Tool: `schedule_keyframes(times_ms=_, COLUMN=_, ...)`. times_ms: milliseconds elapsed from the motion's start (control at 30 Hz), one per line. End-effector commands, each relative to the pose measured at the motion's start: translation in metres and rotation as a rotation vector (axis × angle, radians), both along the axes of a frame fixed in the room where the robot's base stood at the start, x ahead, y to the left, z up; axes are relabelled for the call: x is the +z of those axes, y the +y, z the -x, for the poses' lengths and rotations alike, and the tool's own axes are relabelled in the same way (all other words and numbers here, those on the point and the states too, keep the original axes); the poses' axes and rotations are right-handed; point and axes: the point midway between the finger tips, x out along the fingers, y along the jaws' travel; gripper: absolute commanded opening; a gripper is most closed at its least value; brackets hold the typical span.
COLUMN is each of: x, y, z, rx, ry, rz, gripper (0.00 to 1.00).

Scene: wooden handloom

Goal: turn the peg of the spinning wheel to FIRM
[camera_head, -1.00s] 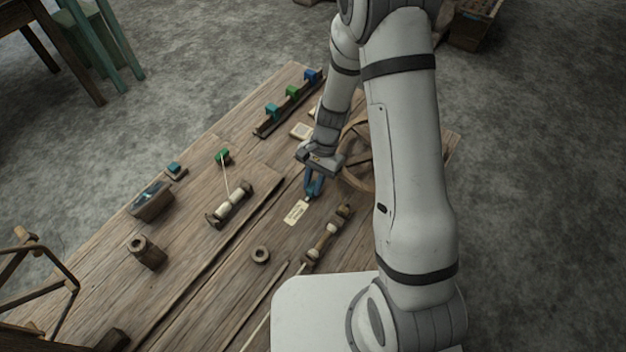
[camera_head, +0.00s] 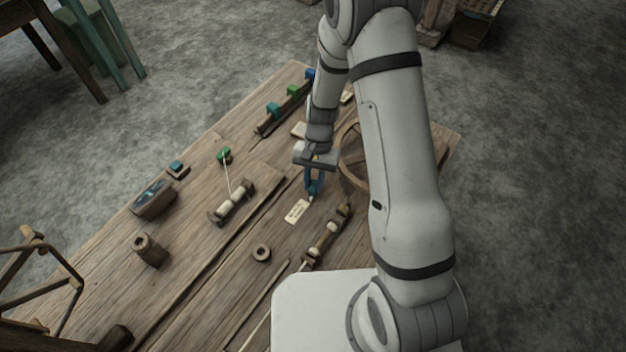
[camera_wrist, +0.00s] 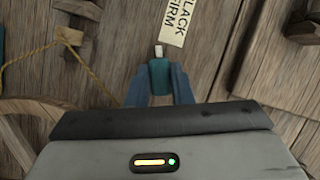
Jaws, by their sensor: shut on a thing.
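My gripper (camera_head: 314,183) points down at the table, its blue fingers shut on the teal peg (camera_wrist: 159,75). The fingers sit on both sides of the peg in the wrist view (camera_wrist: 159,88). A white pointer tip (camera_wrist: 158,50) sticks out from the peg, toward the top of that view. A cream tag (camera_wrist: 177,22) with "FIRM" and part of "SLACK" lies just beyond and right of the tip, cut off at the top. The tag also shows in the head view (camera_head: 297,211). The wooden spinning wheel (camera_head: 347,162) is partly hidden behind my arm.
A bobbin rack (camera_head: 325,243) stands close to the right of the tag. A spool holder (camera_head: 230,204), a wooden ring (camera_head: 261,253) and a rail with coloured blocks (camera_head: 272,122) are on the table. Yellow cord (camera_wrist: 95,72) lies left of the peg in the wrist view.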

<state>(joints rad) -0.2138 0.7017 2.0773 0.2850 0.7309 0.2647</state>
Motion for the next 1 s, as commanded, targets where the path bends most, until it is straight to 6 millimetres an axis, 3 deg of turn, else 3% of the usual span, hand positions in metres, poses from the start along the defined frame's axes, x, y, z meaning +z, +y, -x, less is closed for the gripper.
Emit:
schedule_keyframes(times_ms=67, x=0.001, y=0.001, z=-0.003, rx=0.001, ry=-0.008, rz=-0.001, gripper=0.00)
schedule_keyframes(times_ms=100, x=0.001, y=0.001, z=-0.003, rx=0.001, ry=-0.008, rz=-0.001, gripper=0.21)
schedule_keyframes(times_ms=367, x=0.001, y=0.000, z=-0.001, rx=0.000, ry=-0.004, rz=-0.001, gripper=0.42)
schedule_keyframes(times_ms=667, x=0.005, y=0.000, z=-0.003, rx=-0.001, ry=-0.003, rz=-0.001, gripper=0.42)
schedule_keyframes(times_ms=1000, x=0.055, y=-0.006, z=-0.023, rx=-0.001, ry=-0.007, rz=-0.001, gripper=0.42)
